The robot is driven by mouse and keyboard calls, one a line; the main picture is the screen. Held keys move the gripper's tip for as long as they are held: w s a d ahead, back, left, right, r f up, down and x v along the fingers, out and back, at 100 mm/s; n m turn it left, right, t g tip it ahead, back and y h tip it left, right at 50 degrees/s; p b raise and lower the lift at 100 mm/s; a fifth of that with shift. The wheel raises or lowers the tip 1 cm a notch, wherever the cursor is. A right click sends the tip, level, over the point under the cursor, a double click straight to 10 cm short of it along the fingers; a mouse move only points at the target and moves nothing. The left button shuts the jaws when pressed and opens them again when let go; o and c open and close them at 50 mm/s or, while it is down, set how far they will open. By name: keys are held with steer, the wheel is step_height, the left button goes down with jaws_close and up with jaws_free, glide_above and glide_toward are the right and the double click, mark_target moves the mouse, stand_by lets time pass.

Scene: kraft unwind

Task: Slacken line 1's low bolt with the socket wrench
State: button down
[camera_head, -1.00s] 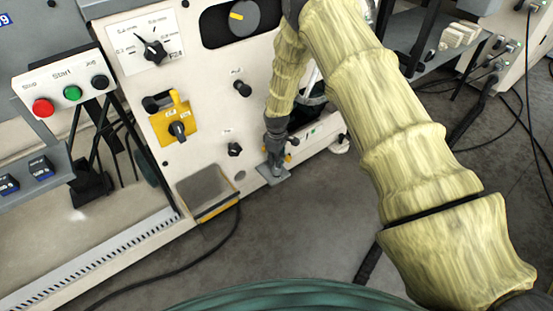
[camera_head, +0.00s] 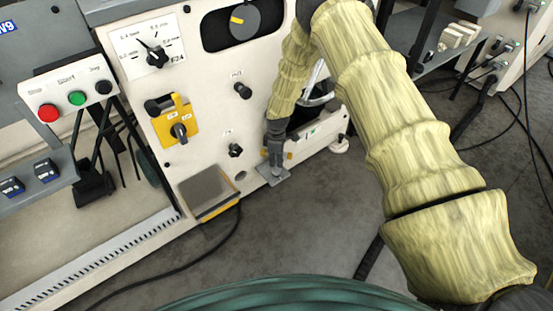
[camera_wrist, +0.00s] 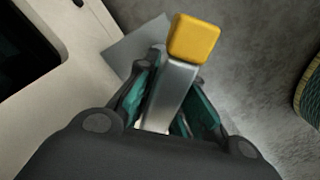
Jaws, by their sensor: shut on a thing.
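My gripper (camera_head: 275,152) points down at the foot of the cream machine, low at its right front corner. In the wrist view my gripper (camera_wrist: 170,100) is shut on a flat grey metal bar with a yellow end block, which looks like the socket wrench (camera_wrist: 178,82). The yellow end sticks out past the fingers. A grey plate (camera_head: 274,176) lies beneath the gripper at the machine's base and also shows in the wrist view (camera_wrist: 128,48). The low bolt and the wrench's socket end cannot be made out; the fingers and wrench cover that spot.
The cream machine panel (camera_head: 212,130) carries dark knobs, a yellow switch (camera_head: 176,124) and a grey pedal-like box (camera_head: 207,188) low down. A button box (camera_head: 70,97) stands at left. A dark cable (camera_head: 190,262) runs over the floor. Grey floor (camera_head: 310,215) is open in front.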

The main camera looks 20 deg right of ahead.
steer(key=shift+r+n, duration=0.1)
steer(key=shift+n, duration=0.2)
steer(key=shift+n+p, duration=0.4)
steer(key=shift+n, duration=0.6)
steer(key=shift+n+p, duration=0.35)
steer(key=shift+n, duration=0.85)
steer(key=shift+r+n, duration=0.1)
steer(key=shift+n, duration=0.5)
steer(key=shift+n+p, duration=0.3)
steer(key=shift+n, duration=0.2)
